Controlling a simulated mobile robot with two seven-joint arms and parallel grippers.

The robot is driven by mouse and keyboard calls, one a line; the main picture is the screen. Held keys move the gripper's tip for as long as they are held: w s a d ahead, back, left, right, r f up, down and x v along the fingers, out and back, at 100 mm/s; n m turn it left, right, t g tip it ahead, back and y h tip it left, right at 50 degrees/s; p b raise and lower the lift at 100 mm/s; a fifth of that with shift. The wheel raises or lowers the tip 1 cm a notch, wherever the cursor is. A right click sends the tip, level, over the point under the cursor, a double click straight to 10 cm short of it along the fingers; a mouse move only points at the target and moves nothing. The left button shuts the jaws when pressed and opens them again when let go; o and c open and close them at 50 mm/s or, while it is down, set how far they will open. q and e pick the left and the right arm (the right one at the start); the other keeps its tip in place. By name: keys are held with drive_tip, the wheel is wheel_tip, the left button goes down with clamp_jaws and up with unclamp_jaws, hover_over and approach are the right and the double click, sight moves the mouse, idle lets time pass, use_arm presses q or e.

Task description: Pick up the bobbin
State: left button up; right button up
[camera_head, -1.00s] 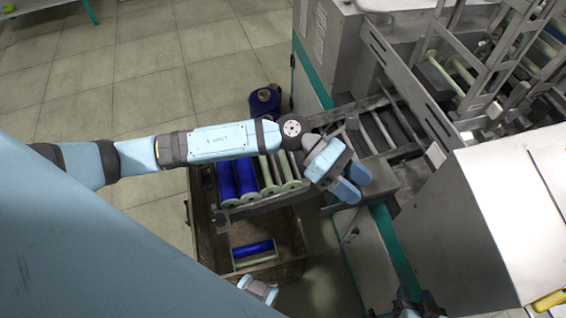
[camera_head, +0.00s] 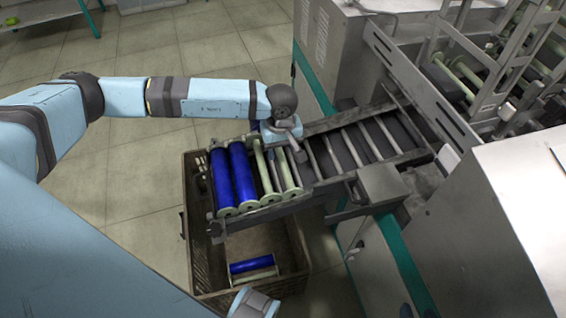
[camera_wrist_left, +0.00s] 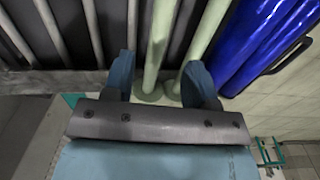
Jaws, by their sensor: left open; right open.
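Several bobbins lie side by side on the metal rack (camera_head: 322,160). Two are blue, a left one (camera_head: 220,180) and a right one (camera_head: 243,172). Beside them are pale green bare bobbins (camera_head: 262,168). My left gripper (camera_head: 284,146) is open above the far end of the pale bobbins, its fingers partly hidden by the wrist. In the left wrist view, the left gripper's fingers (camera_wrist_left: 162,78) straddle the end of one pale bobbin (camera_wrist_left: 158,50), with another (camera_wrist_left: 203,40) close to the right finger. Contact cannot be told. My right gripper is not clearly visible.
A brown crate (camera_head: 194,215) stands under the rack's left end, with a blue bobbin (camera_head: 252,264) lying inside. The grey machine (camera_head: 490,200) fills the right side. The rack's right part has empty slots between bars. Tiled floor (camera_head: 135,180) is open at left.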

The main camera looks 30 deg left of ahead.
sight(283, 161)
use_arm(q)
drive_tip(key=f, duration=0.7)
drive_tip(key=shift+w+f, duration=0.15)
drive_tip(key=shift+w, duration=0.05)
drive_tip(key=shift+c, duration=0.4)
clamp_jaws()
